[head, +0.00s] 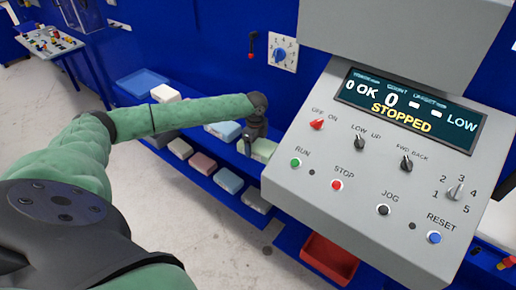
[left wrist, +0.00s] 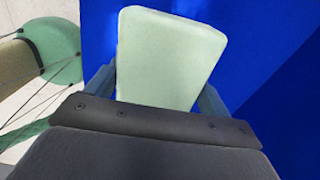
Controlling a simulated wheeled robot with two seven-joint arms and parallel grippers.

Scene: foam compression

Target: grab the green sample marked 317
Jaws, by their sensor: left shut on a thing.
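A pale green foam block (left wrist: 170,55) sits between the fingers of my left gripper (left wrist: 158,95), which is shut on it. No number can be read on the face that shows. In the head view my left gripper (head: 250,146) is at the blue shelf, beside the grey control panel. The pale green block (head: 263,149) shows there just right of the fingers, partly hidden by the panel. I cannot tell whether it still touches the shelf. My right gripper is in neither view.
Other foam blocks, including a teal one (head: 223,129), a pink one (head: 203,163) and a blue one (head: 228,180), lie on the blue shelves. The grey control panel (head: 330,150) stands close right of the gripper. A red bin (head: 330,258) is below it.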

